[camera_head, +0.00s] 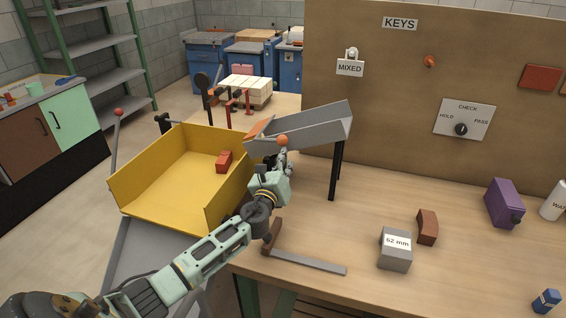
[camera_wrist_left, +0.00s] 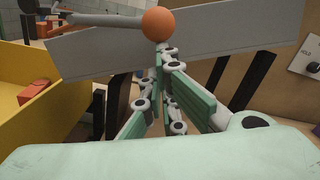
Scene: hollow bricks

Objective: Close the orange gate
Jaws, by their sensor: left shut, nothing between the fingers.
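The grey chute (camera_head: 318,128) slopes down to the left on dark legs above the table. An orange flap, the gate (camera_head: 260,128), stands tilted at its lower left end; I cannot tell how far it is open. An orange ball knob (camera_head: 282,140) shows in front of the chute. In the left wrist view the ball (camera_wrist_left: 159,25) sits at the end of a grey bar (camera_wrist_left: 105,20). My left gripper (camera_head: 283,158) is shut and empty, its fingertips right by the ball in the picture; contact is unclear. My right gripper is out of view.
A yellow bin (camera_head: 180,180) with a red brick (camera_head: 224,161) lies below the chute's lower end. A brown board stands behind.

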